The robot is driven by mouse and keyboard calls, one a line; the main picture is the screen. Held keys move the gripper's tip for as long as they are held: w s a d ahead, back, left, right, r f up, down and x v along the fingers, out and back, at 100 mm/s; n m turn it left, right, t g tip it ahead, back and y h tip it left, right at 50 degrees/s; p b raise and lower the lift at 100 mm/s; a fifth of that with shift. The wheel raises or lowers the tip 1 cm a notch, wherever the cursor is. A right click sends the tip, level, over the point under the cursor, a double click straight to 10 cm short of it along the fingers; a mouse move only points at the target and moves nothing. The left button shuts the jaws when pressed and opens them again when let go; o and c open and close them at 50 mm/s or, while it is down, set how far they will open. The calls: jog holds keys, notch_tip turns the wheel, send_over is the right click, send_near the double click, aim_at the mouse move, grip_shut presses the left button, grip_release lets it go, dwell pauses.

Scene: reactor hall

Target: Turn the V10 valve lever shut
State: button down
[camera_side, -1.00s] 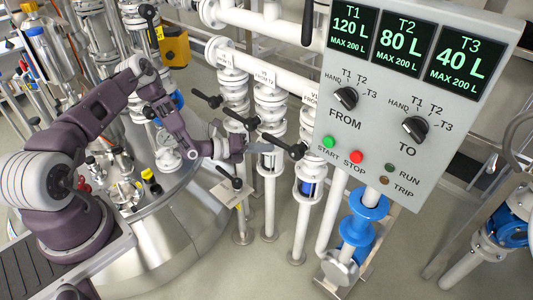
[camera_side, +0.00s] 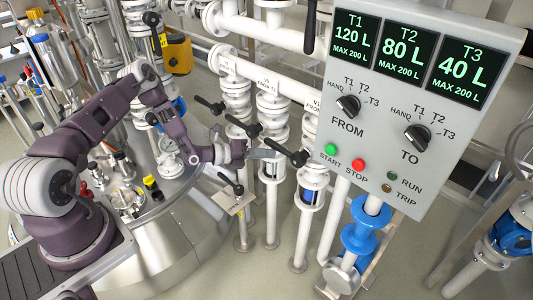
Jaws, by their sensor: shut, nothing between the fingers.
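Several black valve levers show on white pipes, and I cannot read which one is V10. One black lever (camera_side: 289,153) is at the pipe beside the panel, two more are at the middle pipe (camera_side: 244,127) and left pipe (camera_side: 210,105), and a lower one (camera_side: 232,184) sits above a small tag plate. My gripper (camera_side: 272,154) is shut and empty, pointing right, with its fingertips close to the lever beside the panel. I cannot tell whether they touch it. The lower lever is below my gripper.
A grey control panel (camera_side: 375,195) with T1, T2 and T3 displays stands right of my gripper. White vertical pipes (camera_side: 270,210) stand below and behind it. A steel vessel (camera_side: 180,250) with fittings lies under my arm. A blue valve body (camera_side: 360,240) is below the panel.

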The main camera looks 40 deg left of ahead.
jog(key=s+r, duration=0.1)
jog(key=s, duration=0.8)
jog(key=d+r+m+g+h, duration=0.3)
jog(key=d+r+m, duration=0.2)
jog(key=r+m, duration=0.3)
jog(key=d+r+m+g+h, duration=0.25)
jog(key=d+r+m, duration=0.3)
jog(key=r, duration=0.45)
jog(key=s+d+r+m+g, duration=0.65)
jog(key=s+r+m, duration=0.3)
jog(key=m, duration=0.25)
jog(key=s+d+r+m+g+y, duration=0.1)
jog(key=s+d+r+m+y, duration=0.1)
jog(key=s+m+y, duration=0.5)
jog(key=s+a+r+m+t+y, duration=0.1)
jog(key=s+a+m+t+y, duration=0.1)
jog(key=s+a+m, duration=0.2)
jog(key=s+a+r+m+t+y, duration=0.2)
jog(key=s+a+m, duration=0.3)
jog(key=s, duration=0.3)
jog(key=shift+a+r+m+t+y, duration=0.15)
jog(key=shift+r+m+t+y, duration=0.15)
jog(key=shift+m+t+y, duration=0.45)
